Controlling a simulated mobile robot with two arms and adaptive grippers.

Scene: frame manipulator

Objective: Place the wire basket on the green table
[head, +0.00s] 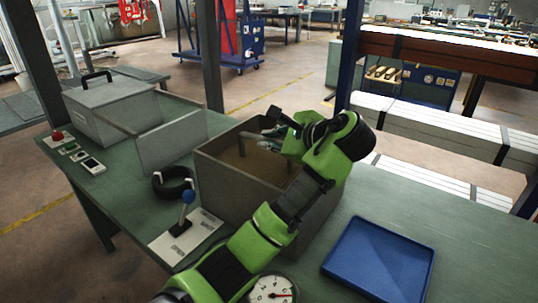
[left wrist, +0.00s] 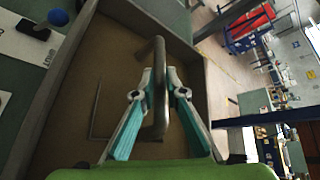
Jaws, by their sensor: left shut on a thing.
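The green table (head: 465,235) fills the lower part of the head view. An open grey box (head: 235,190) with a brown inner floor stands on it. My left gripper (head: 270,138) is over the box opening. In the left wrist view its fingers (left wrist: 160,85) are shut on a bent grey metal bar (left wrist: 159,57), like a handle, in front of the box's inside. I cannot tell what the bar's lower end joins. I make out no wire basket with certainty in either view. My right gripper is not in view.
A blue tray (head: 380,258) lies right of the box. A joystick panel (head: 187,237), black ring (head: 173,184), upright grey panel (head: 170,143), lidded grey box (head: 112,106) and round gauge (head: 271,290) are also on the table. The table is clear at right, beyond the tray.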

